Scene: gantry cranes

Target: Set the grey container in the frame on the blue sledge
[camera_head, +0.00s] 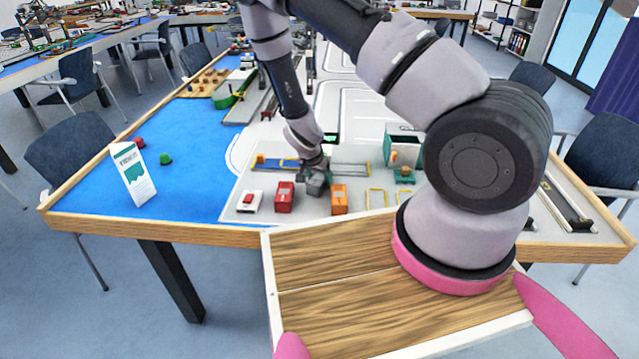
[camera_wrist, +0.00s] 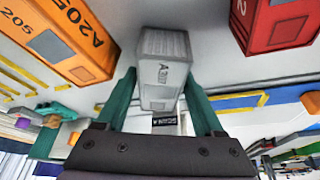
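The grey container (camera_head: 315,187), marked A 1337 in the wrist view (camera_wrist: 163,65), is between the two green fingers of my gripper (camera_wrist: 160,80). The fingers lie along its two sides and look closed on it. In the head view my gripper (camera_head: 314,172) is over it, between and slightly behind the red and orange containers. I cannot tell whether it is clear of the board. The blue sledge (camera_head: 272,166) is a flat strip to the left behind my gripper, with a yellow frame (camera_head: 289,161) on it. It also shows at the right of the wrist view (camera_wrist: 270,96).
A red container (camera_head: 285,198) stands close left, an orange one (camera_head: 339,199) close right. A small white-and-red piece (camera_head: 250,201) is farther left. Yellow frames (camera_head: 376,198) are on the board at right. An orange block (camera_head: 260,159) is by the sledge's left end. A leaflet (camera_head: 134,175) stands on the blue surface.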

